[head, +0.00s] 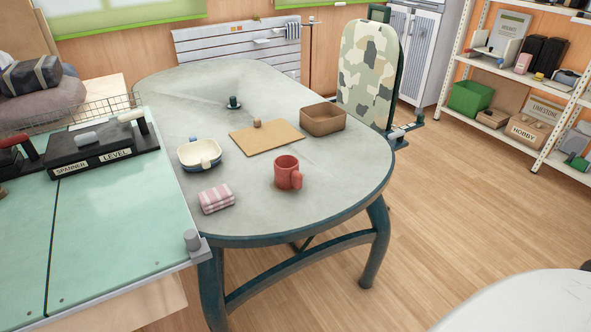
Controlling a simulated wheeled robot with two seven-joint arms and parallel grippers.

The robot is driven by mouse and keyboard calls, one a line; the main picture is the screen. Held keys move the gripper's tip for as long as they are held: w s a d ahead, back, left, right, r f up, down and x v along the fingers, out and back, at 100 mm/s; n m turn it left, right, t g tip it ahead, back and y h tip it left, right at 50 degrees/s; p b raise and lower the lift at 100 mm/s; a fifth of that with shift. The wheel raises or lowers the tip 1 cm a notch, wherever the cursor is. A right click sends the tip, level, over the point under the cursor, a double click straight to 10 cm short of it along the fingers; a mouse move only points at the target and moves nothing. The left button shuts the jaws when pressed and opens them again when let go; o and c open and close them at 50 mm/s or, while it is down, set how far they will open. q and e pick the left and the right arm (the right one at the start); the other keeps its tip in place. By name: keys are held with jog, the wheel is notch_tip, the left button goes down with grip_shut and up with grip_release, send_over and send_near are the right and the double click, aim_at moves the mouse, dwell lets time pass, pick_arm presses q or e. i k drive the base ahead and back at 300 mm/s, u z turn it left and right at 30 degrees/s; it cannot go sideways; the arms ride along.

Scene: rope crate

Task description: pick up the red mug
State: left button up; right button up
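The red mug (286,172) stands upright on the grey oval table (345,190), near its front right edge. Its handle is on its right front side, turned towards me. Nothing touches the mug, and its opening faces up. Neither of my grippers shows in the head view.
Around the mug are a folded pink cloth (217,198), a blue-white dish (199,153), a tan board (266,137) and a brown box (323,119). A green workbench (120,230) adjoins the table at left. A camouflage chair (369,70) stands behind.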

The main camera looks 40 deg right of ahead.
aim_at(287, 175)
jog(key=i, duration=0.35)
jog(key=z, duration=3.35)
jog(key=i, duration=1.6)
jog(key=u, duration=3.15)
